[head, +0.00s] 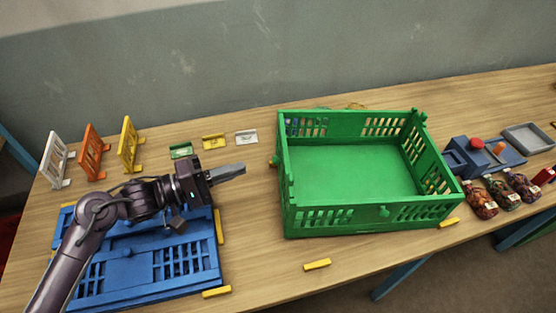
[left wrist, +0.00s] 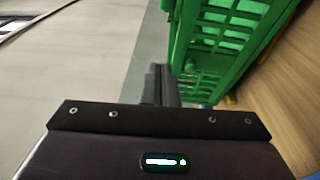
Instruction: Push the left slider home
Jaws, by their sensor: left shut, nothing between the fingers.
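A green crate (head: 286,214) stands empty on the table, its walls upright. A small green knob (head: 275,161) sticks out of its left side; it looks like the left slider, but how far in it sits I cannot tell. My left gripper (head: 243,168) is shut and empty. It points right, its tips a little short of the crate's left side near the knob. In the left wrist view the closed fingers (left wrist: 163,84) reach toward the green crate wall (left wrist: 188,50). My right gripper is not in view.
A blue folded crate (head: 150,278) lies under my left arm. White, orange and yellow panels (head: 129,146) stand at the back left. Small coloured labels (head: 214,142) lie behind the gripper. Several filled sacks (head: 480,203) and a blue device (head: 480,155) are at the right.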

